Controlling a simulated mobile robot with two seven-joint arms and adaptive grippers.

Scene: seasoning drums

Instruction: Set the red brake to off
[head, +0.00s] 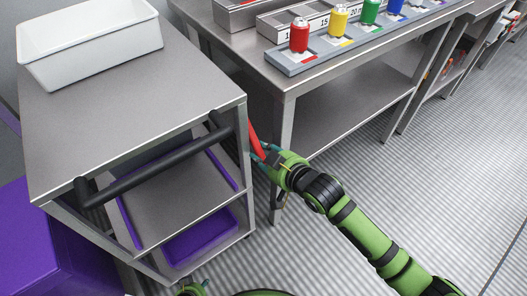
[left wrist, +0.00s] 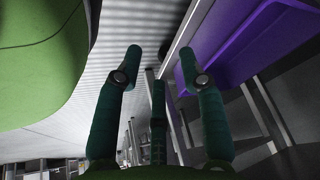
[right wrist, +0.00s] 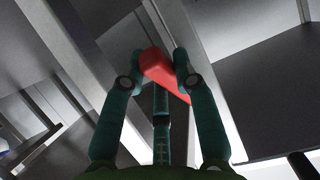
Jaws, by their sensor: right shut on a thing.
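The red brake (head: 256,141) is a slim red lever at the right side of the grey metal cart (head: 150,110). My right gripper (head: 266,154) is at its lower end. In the right wrist view the brake's rounded red end (right wrist: 156,64) sits between the fingertips of my right gripper (right wrist: 160,60), which are shut on it. The lever's mount is hidden behind the cart edge. My left gripper (left wrist: 160,56) is open and empty in its wrist view, near the cart's lower part; only a green bit of that arm shows at the bottom of the head view.
The cart carries a white bin (head: 90,50) on top, a black handle bar (head: 150,165) in front and a purple tray (head: 200,236) below. A steel table (head: 262,70) with colored cans stands close behind the brake. Open floor (head: 400,180) lies to the right.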

